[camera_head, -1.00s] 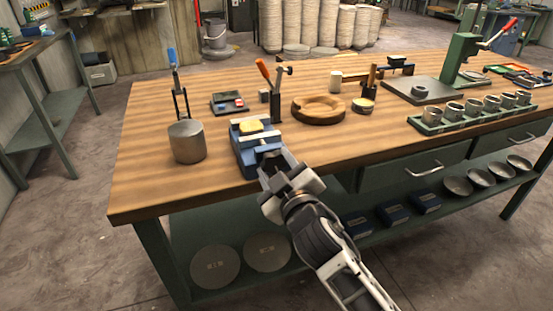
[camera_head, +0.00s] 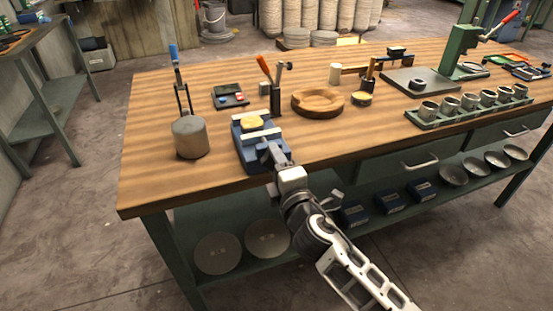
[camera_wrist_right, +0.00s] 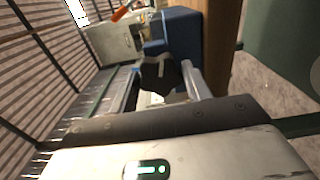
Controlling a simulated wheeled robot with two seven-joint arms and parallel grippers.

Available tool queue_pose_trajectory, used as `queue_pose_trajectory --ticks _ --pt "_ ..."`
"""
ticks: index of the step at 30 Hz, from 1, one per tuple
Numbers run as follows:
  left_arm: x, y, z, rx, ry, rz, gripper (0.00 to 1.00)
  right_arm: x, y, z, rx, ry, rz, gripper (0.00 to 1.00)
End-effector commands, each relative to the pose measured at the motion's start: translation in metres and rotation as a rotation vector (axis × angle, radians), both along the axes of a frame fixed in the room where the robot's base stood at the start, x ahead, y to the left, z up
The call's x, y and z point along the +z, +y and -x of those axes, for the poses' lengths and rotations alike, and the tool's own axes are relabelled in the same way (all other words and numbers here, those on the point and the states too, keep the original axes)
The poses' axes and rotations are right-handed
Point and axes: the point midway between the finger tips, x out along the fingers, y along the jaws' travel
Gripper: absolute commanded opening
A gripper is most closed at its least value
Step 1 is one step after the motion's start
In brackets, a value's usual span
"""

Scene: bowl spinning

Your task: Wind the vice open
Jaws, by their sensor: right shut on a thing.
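The blue vice (camera_head: 246,157) stands at the front edge of the wooden bench, with pale jaws and a round yellowish piece (camera_head: 252,123) between them. My right gripper (camera_head: 275,158) reaches the vice's front from below right. In the right wrist view, a black lobed knob (camera_wrist_right: 160,74) sits between the fingers in front of the blue vice body (camera_wrist_right: 182,35). The right gripper is shut on this knob; in the head view the gripper hides it. My left gripper is in neither view.
On the bench (camera_head: 150,115), a grey cylinder with a blue-tipped handle (camera_head: 190,138) stands left of the vice. A round wooden ring (camera_head: 318,102) and an orange-handled tool (camera_head: 266,70) are behind it. A rack of metal cups (camera_head: 470,108) is at right. The front left bench top is clear.

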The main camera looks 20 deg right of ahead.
Motion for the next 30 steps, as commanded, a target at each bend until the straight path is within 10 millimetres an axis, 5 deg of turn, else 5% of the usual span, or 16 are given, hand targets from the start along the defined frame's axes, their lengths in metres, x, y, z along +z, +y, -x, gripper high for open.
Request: queue_pose_trajectory --ticks 30 --pt "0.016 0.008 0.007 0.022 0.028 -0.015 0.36 0.003 0.000 -0.001 -0.002 -0.035 0.966 0.26"
